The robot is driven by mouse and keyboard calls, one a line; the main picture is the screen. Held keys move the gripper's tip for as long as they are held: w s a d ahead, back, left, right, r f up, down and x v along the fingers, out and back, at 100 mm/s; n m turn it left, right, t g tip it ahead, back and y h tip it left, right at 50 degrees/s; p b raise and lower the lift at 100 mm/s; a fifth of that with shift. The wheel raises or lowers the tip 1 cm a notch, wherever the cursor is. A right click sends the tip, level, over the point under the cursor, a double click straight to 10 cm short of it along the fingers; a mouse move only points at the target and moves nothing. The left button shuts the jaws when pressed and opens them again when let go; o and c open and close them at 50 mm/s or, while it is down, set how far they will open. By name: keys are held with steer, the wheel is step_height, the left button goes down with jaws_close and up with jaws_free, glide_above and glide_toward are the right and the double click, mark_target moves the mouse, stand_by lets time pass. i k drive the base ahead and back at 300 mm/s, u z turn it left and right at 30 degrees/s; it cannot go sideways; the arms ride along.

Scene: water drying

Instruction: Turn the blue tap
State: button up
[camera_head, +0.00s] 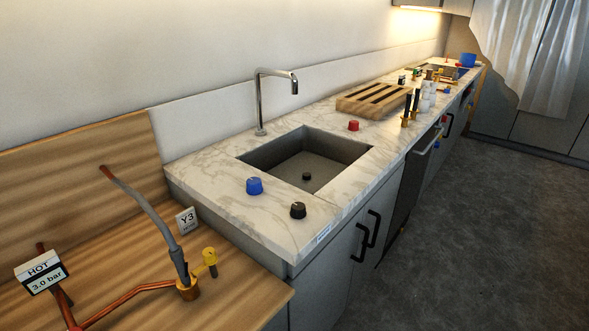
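The blue tap is a round blue knob (255,186) on the white marble countertop, just left of the sink (306,165). A curved metal faucet (261,100) rises behind the sink with its spout over the basin. A red knob (353,125) sits behind the sink's right corner. A black knob (298,210) sits in front of the sink, near the counter's front edge. My gripper is not in the picture.
A slatted wooden rack (375,101) lies beyond the sink. The grey floor (470,230) at right is clear.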

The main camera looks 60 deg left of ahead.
mark_target(254, 184)
steer(key=u, duration=0.3)
steer(key=i, duration=1)
steer(key=u, duration=1.2)
steer(key=i, duration=0.6)
steer(key=u, duration=0.35)
